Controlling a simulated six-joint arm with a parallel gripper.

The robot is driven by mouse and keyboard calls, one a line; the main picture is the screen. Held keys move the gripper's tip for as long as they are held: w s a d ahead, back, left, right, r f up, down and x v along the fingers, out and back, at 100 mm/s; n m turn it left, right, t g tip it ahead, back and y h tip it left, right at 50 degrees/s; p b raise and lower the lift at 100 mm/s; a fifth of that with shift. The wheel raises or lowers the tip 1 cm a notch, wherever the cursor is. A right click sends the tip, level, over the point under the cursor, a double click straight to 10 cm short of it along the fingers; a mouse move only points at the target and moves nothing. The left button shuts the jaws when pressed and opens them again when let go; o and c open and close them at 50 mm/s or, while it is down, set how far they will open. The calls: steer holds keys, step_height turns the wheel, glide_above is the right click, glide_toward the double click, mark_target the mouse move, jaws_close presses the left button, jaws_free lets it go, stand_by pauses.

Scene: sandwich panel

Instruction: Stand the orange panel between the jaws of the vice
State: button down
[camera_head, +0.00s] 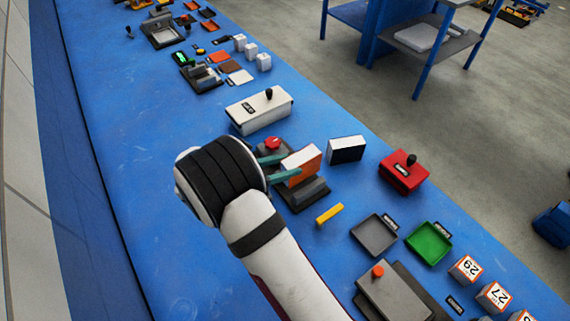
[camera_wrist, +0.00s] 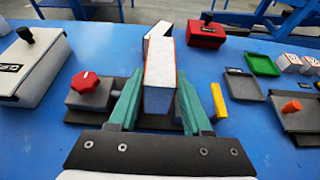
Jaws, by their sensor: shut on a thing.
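The orange panel (camera_head: 304,163), a slab with orange faces and a white core, is upright between the teal fingers of my gripper (camera_head: 287,167). In the wrist view my gripper (camera_wrist: 159,84) is shut on the panel (camera_wrist: 160,72), one finger on each side, with the white edge facing the camera. The dark grey vice (camera_head: 307,194) is right below the panel, with a red knob (camera_head: 272,143) at its far end. The knob also shows in the wrist view (camera_wrist: 87,81), left of my fingers. The fingers and panel hide the jaw gap; I cannot tell whether the panel's bottom is between the jaws.
A black-and-white block (camera_head: 346,150) stands close behind the vice. A yellow bar (camera_head: 330,214) lies to its right. A white box (camera_head: 260,110), a red box (camera_head: 404,173), a grey tray (camera_head: 373,236) and a green tray (camera_head: 429,242) stand around on the blue table.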

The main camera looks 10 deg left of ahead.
mark_target(285, 183)
steer(key=shift+f, duration=0.2)
steer(key=shift+f, duration=0.7)
steer(key=shift+f, duration=0.1)
steer(key=shift+f, duration=0.6)
steer(key=shift+f, duration=0.25)
stand_by(0.6)
steer(key=shift+f, duration=0.2)
